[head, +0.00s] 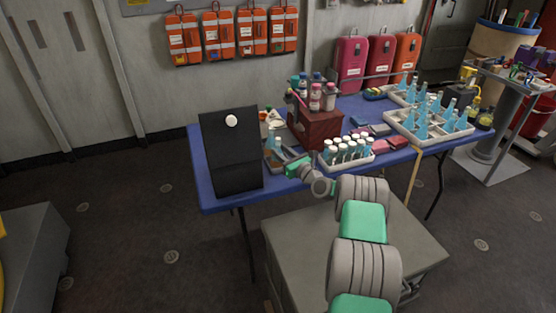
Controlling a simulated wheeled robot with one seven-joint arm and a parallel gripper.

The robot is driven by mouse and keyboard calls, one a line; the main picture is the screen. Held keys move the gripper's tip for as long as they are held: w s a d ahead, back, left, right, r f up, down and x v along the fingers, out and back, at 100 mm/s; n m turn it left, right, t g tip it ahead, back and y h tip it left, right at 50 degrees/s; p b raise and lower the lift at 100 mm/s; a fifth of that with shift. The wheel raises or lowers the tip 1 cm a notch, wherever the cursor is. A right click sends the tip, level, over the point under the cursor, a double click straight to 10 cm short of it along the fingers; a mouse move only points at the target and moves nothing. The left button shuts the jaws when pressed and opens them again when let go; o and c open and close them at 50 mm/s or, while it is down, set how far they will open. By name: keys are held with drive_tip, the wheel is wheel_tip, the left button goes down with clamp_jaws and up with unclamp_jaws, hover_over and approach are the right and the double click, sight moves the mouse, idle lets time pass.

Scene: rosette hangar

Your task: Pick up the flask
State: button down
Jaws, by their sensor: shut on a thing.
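My arm reaches over the front edge of the blue table, and my gripper (286,162) is at its front left part. It is shut on a small flask (276,152) with bluish contents, just right of the black upright panel. The flask looks upright. Its lower part is partly hidden by the gripper, and I cannot tell whether its base touches the table.
A black panel (232,165) stands close to the left of the flask. A dark red box (313,128) with bottles is behind right. A white rack of vials (346,160) is right of the gripper. A white tray (396,122) holds several blue flasks farther right.

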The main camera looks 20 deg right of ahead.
drive_tip(key=shift+r, duration=0.1)
idle(0.3)
wheel_tip(320, 180, up, 20)
drive_tip(key=p, duration=0.8)
idle(0.5)
